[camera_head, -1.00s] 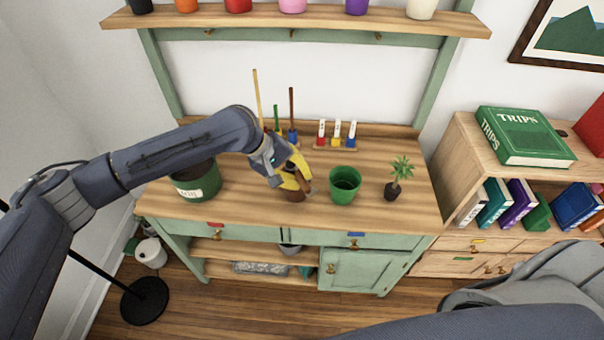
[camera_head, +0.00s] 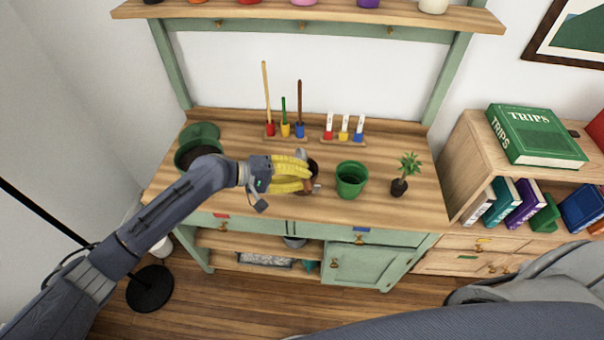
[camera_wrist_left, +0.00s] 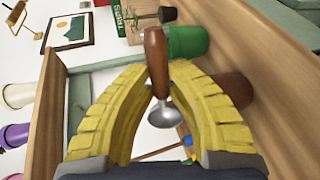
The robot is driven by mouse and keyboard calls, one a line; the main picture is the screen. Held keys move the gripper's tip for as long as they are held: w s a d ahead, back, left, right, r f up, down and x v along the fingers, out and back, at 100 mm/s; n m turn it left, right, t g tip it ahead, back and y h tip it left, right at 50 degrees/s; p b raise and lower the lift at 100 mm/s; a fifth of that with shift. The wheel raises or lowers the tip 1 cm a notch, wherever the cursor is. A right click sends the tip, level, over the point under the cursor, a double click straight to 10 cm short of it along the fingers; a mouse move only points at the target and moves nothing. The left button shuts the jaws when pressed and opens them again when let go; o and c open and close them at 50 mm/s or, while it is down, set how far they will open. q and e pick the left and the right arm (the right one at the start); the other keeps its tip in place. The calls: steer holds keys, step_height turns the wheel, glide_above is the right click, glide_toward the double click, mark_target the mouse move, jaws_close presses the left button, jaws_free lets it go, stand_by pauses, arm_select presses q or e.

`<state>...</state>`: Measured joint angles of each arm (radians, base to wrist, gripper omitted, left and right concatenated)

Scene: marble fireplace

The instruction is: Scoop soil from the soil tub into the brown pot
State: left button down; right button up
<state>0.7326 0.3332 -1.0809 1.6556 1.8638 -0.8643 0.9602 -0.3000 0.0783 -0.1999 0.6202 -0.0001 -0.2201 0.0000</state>
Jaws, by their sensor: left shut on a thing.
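My left gripper (camera_head: 308,180) is shut on a scoop with a brown handle (camera_wrist_left: 156,58) and a shiny metal bowl (camera_wrist_left: 163,115). No soil shows on the bowl in the left wrist view. The gripper lies sideways in front of the brown pot (camera_head: 313,166), partly hiding it; the pot also shows behind the right finger in the left wrist view (camera_wrist_left: 236,89). The green soil tub (camera_head: 201,133) stands at the table's left, holding dark soil (camera_head: 198,156); my left arm hides its lower front. My right gripper is out of view.
A green pot (camera_head: 351,180) and a small potted plant (camera_head: 402,176) stand right of the brown pot. Upright tools in a rack (camera_head: 285,133) and small labelled bottles (camera_head: 344,129) stand behind. The wooden tabletop (camera_head: 245,137) is bare between tub and rack.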

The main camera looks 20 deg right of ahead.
arm_select(q)
steer(key=shift+a+f+h, duration=0.1)
steer(key=shift+f+h, duration=0.1)
steer(key=shift+h, duration=0.2)
steer(key=shift+r, duration=0.15)
steer(key=shift+r+y, duration=0.1)
steer(key=shift+y, duration=0.3)
steer(key=shift+w+d+r+y, duration=0.1)
steer(key=shift+d+r+y, duration=0.1)
steer(key=shift+y, duration=0.35)
steer(key=shift+d+r+y, duration=0.15)
steer(key=shift+y, duration=0.4)
steer(key=y, duration=0.2)
steer(key=r+y, duration=0.1)
steer(key=d+y, duration=0.1)
steer(key=y, duration=0.1)
steer(key=shift+d+r+n+y, duration=0.1)
steer(key=shift+r+n+y, duration=0.05)
steer(key=shift+n+y, duration=0.15)
steer(key=shift+d+r+n+y, duration=0.1)
steer(key=shift+d+r+y, duration=0.2)
steer(key=shift+r+y, duration=0.65)
steer(key=shift+d+r+n+y, duration=0.1)
steer(key=shift+d+r+y, duration=0.2)
steer(key=shift+r+y, duration=0.65)
steer(key=shift+d+r+n+y, duration=0.1)
steer(key=shift+d+r+y, duration=0.3)
steer(key=shift+y, duration=0.9)
steer(key=shift+a, duration=0.1)
